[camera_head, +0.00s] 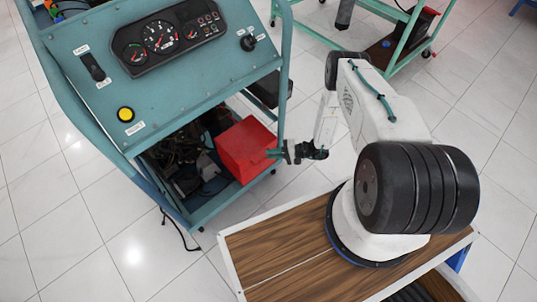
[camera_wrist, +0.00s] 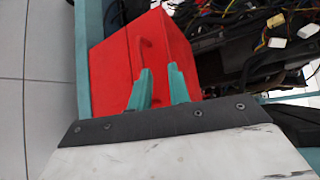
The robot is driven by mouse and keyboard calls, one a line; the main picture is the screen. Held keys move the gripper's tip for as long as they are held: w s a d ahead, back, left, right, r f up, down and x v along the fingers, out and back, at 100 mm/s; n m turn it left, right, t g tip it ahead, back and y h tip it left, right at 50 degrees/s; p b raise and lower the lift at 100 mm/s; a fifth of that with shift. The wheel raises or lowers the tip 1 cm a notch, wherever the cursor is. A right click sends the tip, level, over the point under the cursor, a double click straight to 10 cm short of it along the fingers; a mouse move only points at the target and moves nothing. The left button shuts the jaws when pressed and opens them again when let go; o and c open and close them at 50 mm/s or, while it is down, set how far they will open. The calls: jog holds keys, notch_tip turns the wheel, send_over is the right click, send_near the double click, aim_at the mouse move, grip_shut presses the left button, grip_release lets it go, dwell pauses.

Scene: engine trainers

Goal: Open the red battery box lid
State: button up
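The red battery box (camera_head: 245,150) sits on the lower shelf of the teal engine trainer, at its right end. In the wrist view the box (camera_wrist: 112,72) fills the upper middle, with a red handle (camera_wrist: 146,56) on its face. My gripper (camera_head: 275,153) is at the right side of the box in the head view. In the wrist view its two teal fingers (camera_wrist: 160,80) are apart, with a gap between them. The handle is just beyond the left fingertip; I cannot tell whether they touch. The box looks closed.
The trainer's panel (camera_head: 190,75) overhangs the shelf, and a teal post (camera_head: 284,80) stands close to my gripper. Wiring and engine parts (camera_wrist: 235,40) lie beside the box. Another trainer (camera_head: 400,40) stands behind on the tiled floor.

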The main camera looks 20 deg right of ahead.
jog(key=shift+v, duration=2.3)
jog(key=shift+f, duration=0.15)
jog(key=shift+s+d, duration=0.1)
jog(key=v, duration=0.7)
jog(key=shift+d, duration=0.3)
jog(key=shift+s, duration=0.15)
